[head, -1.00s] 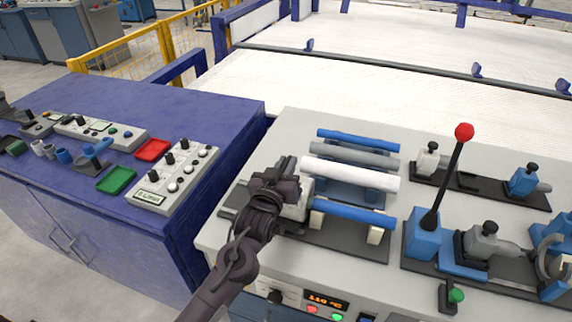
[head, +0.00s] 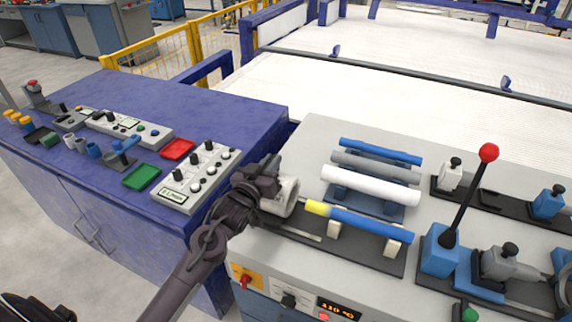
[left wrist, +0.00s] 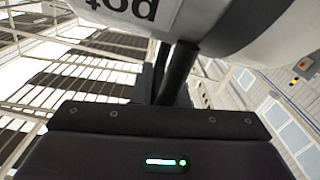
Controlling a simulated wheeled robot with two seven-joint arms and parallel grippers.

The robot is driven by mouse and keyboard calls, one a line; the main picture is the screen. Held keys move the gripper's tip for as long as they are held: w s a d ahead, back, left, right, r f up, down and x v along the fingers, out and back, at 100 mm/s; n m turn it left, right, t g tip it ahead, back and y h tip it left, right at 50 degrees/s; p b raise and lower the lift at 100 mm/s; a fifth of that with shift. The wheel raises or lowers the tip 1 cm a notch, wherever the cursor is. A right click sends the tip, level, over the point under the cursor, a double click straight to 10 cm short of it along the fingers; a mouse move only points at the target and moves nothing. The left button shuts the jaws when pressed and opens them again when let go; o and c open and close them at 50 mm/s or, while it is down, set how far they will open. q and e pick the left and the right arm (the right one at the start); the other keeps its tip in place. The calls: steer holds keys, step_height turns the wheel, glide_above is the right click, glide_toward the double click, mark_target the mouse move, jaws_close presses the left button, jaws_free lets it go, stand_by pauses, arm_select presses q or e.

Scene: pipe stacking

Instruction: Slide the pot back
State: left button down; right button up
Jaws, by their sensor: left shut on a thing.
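The pot (head: 286,197), a pale grey round body, sits at the left end of the dark rail base (head: 308,238). It also shows in the left wrist view, close up with an upside-down "pot" label (left wrist: 130,9). My left gripper (head: 266,180) is shut on the pot's dark handle (left wrist: 178,72) at the pot's left side; its fingertips are partly hidden. A blue pipe (head: 365,225) with a yellow left end (head: 318,208) lies on two cream supports. My right gripper is not in view.
Behind the blue pipe, a rack holds a white pipe (head: 370,186), a grey pipe (head: 374,164) and another blue pipe (head: 381,151). A red-knobbed lever (head: 466,200) stands to the right. A blue cabinet (head: 120,200) with a control box (head: 199,176) is at left.

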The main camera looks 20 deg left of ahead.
arm_select(q)
steer(key=shift+a+r, duration=0.15)
steer(key=shift+a, duration=0.1)
steer(key=c, duration=1.5)
jaws_free()
steer(key=shift+a, duration=0.15)
steer(key=shift+s+b, duration=0.8)
steer(key=shift+s, duration=3.1)
